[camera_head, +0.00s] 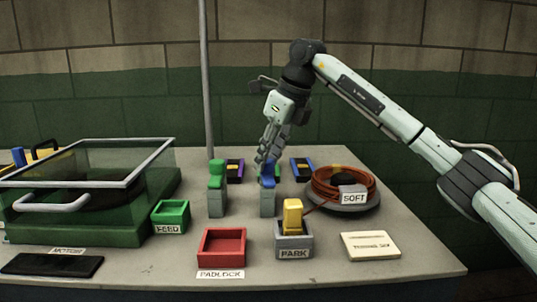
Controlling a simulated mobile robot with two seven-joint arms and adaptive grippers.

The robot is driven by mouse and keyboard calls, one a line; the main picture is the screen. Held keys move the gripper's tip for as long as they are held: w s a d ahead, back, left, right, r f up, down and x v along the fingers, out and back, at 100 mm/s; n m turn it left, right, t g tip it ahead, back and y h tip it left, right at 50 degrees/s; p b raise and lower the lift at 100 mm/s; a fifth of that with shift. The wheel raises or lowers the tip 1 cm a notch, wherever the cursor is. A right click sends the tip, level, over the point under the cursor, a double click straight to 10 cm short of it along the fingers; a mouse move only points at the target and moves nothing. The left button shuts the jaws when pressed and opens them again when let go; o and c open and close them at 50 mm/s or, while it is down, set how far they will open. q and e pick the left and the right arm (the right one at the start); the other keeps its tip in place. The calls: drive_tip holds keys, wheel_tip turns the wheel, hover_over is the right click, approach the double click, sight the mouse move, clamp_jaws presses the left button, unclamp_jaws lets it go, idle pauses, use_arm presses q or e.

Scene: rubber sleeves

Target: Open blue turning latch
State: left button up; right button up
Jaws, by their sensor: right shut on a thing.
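The blue turning latch (268,181) sits on top of a grey post (267,204) near the middle of the table. My right gripper (266,170) comes down from above and is shut on the blue latch. Its fingers hide part of the latch, so I cannot tell how far it is turned. A similar green latch (216,172) stands on its own grey post to the left. My left gripper is not in view.
A red bin (222,258), a grey bin holding a yellow block (293,217), and a green bin (170,217) stand nearby. A coiled reddish cable (325,185) lies right of the latch. A glass-lidded green case (80,225) fills the left. A vertical pole (206,80) rises behind.

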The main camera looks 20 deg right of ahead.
drive_tip(key=n+y+p, duration=0.1)
drive_tip(key=n+p, duration=0.1)
drive_tip(key=n, duration=0.1)
drive_tip(key=shift+w+r+n+g, duration=0.1)
drive_tip(key=shift+n+g, duration=0.3)
drive_tip(key=shift+n+y, duration=0.3)
drive_tip(key=shift+n, duration=0.2)
drive_tip(key=shift+w+d+n+g, duration=0.1)
drive_tip(key=shift+n+g, duration=0.4)
drive_tip(key=shift+n, duration=0.4)
drive_tip(key=n+g, duration=0.1)
drive_tip(key=n, duration=0.2)
drive_tip(key=shift+w+n+y, duration=0.1)
drive_tip(key=shift+n+y, duration=0.2)
drive_tip(key=shift+n, duration=0.1)
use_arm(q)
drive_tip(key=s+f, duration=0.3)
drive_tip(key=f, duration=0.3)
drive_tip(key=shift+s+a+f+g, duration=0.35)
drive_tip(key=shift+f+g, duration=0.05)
use_arm(e)
drive_tip(key=n+g, duration=0.1)
drive_tip(key=n, duration=0.2)
drive_tip(key=n+g, duration=0.2)
drive_tip(key=n, duration=0.1)
drive_tip(key=shift+w, duration=0.15)
drive_tip(key=shift+n+h, duration=0.4)
drive_tip(key=o, duration=1.2)
drive_tip(key=shift+c, duration=0.2)
